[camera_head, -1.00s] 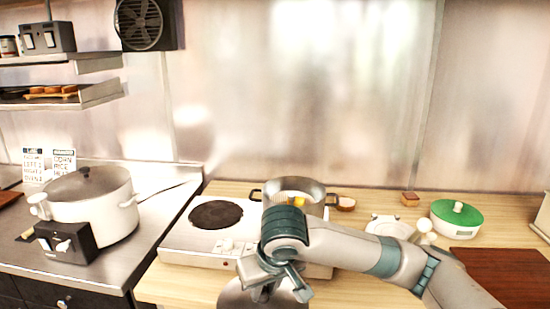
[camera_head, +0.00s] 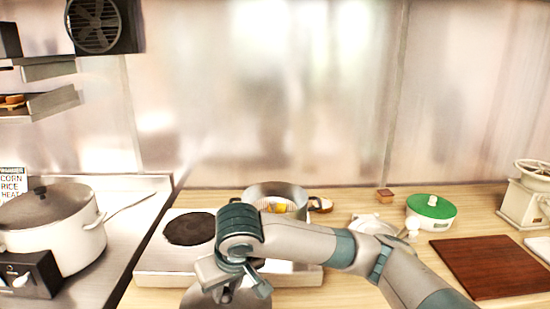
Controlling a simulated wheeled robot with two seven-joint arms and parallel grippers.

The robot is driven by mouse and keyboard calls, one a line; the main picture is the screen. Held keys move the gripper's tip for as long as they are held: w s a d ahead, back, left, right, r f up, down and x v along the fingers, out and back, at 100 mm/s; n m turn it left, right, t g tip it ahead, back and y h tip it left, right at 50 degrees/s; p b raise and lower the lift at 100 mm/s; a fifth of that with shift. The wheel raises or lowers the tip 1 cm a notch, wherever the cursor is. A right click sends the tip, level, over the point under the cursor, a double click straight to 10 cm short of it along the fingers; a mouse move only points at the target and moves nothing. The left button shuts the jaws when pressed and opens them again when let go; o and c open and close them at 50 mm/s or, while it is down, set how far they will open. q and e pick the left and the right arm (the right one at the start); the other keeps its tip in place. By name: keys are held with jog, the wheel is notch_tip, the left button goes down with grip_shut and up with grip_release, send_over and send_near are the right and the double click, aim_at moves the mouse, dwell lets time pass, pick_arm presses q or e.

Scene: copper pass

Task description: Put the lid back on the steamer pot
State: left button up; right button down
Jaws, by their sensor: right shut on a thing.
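The steamer pot (camera_head: 283,190) is a steel pot with dark side handles. It stands open on the right part of the white hot plate (camera_head: 160,257), with something yellow inside. My right gripper (camera_head: 240,287) is in front of the pot, low in the picture, shut on the lid (camera_head: 200,298). The lid is a round grey metal disc, partly hidden by the gripper and cut off by the bottom edge. My right arm hides the front of the pot. My left gripper is out of view.
A large white cooker (camera_head: 62,228) with a dark lid stands on the steel counter at left. A green-lidded dish (camera_head: 431,211), a brown board (camera_head: 490,265) and a grinder (camera_head: 528,195) are at right. The left burner (camera_head: 190,228) is bare.

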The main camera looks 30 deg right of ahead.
jog(key=w+d+r+m+h+p, duration=0.1)
jog(key=w+d+r+p, duration=0.3)
jog(key=w+d+r, duration=0.5)
jog(key=w+d+r+m+p, duration=0.2)
jog(key=w+d+r+p, duration=0.35)
jog(key=w+r, duration=0.75)
jog(key=d+f+p, duration=0.2)
jog(key=d+p, duration=0.1)
jog(key=d, duration=0.3)
jog(key=d+f+p, duration=0.2)
jog(key=d+p, duration=0.1)
jog(key=d, duration=0.4)
jog(key=shift+w+d+f, duration=0.15)
jog(key=shift+w+f, duration=0.2)
jog(key=shift+f, duration=3.15)
